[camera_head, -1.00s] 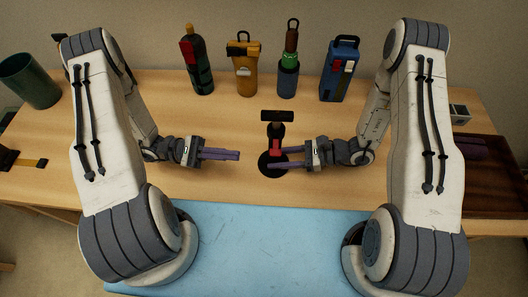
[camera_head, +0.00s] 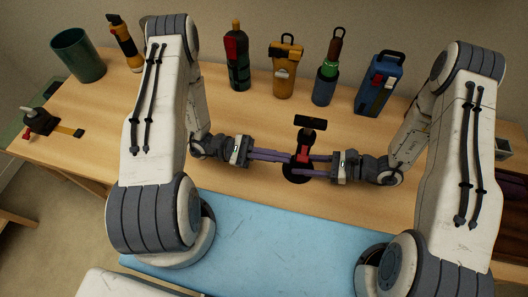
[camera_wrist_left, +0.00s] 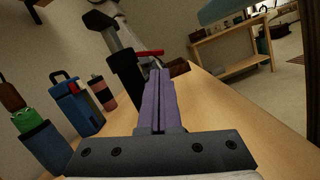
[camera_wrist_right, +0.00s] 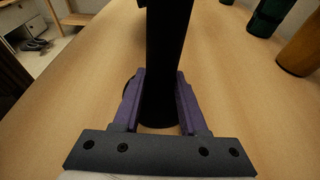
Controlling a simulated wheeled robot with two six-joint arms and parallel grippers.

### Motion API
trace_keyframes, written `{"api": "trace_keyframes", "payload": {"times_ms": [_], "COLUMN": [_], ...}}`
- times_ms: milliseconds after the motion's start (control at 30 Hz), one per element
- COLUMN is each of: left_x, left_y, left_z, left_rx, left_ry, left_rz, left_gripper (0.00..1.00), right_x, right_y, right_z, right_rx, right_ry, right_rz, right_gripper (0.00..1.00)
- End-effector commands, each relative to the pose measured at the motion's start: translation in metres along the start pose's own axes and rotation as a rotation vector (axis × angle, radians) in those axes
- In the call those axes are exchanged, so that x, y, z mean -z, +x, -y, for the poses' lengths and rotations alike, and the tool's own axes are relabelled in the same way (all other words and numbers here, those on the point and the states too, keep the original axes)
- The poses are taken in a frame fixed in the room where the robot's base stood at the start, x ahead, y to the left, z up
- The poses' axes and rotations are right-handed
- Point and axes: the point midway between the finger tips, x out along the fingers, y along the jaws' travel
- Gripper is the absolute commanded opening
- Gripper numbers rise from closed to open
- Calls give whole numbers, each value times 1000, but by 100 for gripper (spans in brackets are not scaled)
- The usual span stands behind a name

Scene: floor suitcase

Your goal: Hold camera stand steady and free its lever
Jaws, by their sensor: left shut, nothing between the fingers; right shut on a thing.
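The camera stand (camera_head: 310,123) is a black upright post with a crossbar on top, a red collar and a round dark base. It stands on the wooden table. Its red lever (camera_wrist_left: 149,52) shows in the left wrist view, sticking out from the post just beyond the left fingertips. My right gripper (camera_wrist_right: 160,76) is shut around the black post, low down near the base. My left gripper (camera_head: 289,157) is shut and empty, its purple fingertips pointing at the stand from the left. Whether they touch the lever cannot be told.
Several bottles and flasks, such as a black one (camera_head: 237,62) and a blue one (camera_head: 378,84), stand along the back. A green bin (camera_head: 78,55) and a dark tool (camera_head: 42,121) are at the left. The table is clear around the stand.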

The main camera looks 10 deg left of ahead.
Motion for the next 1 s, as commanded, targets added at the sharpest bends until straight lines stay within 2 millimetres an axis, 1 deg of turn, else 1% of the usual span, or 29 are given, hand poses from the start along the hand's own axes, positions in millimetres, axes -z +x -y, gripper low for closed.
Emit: {"api": "trace_keyframes", "payload": {"times_ms": [33,100,200,300,700,1000], "left_x": [-1,0,0,0,0,-2], "left_y": [9,18,27,31,32,32], "left_z": [1,1,0,0,0,2], "left_rx": [5,4,2,0,-1,-15], "left_ry": [-2,-2,-1,1,-2,-54], "left_rz": [2,2,2,0,0,0], "left_gripper": [0,0,0,0,0,0], "right_x": [0,0,0,0,0,0], "right_y": [0,0,0,0,0,0], "right_z": [0,0,0,0,0,0], "right_rx": [0,0,0,0,0,-1], "right_ry": [0,0,0,1,1,0], "right_rz": [0,0,0,0,0,0], "right_gripper": [11,11,11,11,11,11]}}
